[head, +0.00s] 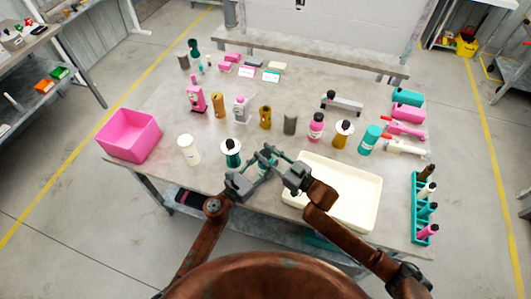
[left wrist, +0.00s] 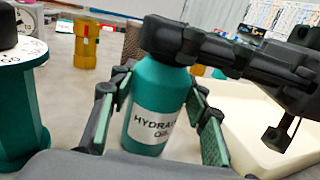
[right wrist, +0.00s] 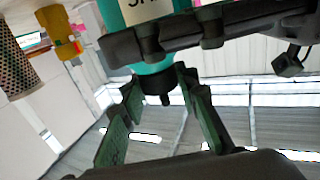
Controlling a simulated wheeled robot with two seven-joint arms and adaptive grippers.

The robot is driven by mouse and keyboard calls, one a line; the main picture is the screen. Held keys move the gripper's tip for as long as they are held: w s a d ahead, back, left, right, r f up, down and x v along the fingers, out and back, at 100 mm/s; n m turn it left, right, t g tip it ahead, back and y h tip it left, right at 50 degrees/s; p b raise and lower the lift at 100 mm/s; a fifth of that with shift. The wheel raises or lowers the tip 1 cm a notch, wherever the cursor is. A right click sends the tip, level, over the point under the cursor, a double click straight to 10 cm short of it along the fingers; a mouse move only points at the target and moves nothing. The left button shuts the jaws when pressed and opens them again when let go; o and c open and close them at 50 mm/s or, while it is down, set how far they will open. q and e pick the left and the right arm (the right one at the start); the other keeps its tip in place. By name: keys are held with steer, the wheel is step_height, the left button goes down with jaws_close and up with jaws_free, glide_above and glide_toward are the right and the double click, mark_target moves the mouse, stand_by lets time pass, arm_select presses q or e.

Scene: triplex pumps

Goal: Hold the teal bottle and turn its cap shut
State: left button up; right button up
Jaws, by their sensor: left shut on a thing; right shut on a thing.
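The teal bottle (head: 264,169), labelled as hydraulic oil, is upright near the front middle of the table, mostly covered by my grippers in the head view. It shows clearly in the left wrist view (left wrist: 160,92). My left gripper (head: 260,168) is shut around its body, one finger on each side. The black cap (right wrist: 156,84) is at the bottle's neck, between the fingers of my right gripper (head: 270,152), which is shut on it from the right. In the left wrist view the right gripper's dark links hide part of the cap. I cannot tell how far it is turned.
A cream tray (head: 371,190) lies just right of the bottle, under my right arm. A teal spool (head: 231,158) with a white dial stands close on the left. A teal rack (head: 415,210) stands at right.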

mark_target(266, 152)
stand_by(0.4)
steer(key=o, duration=1.2)
step_height(266, 152, up, 10)
steer(key=shift+r, duration=0.1)
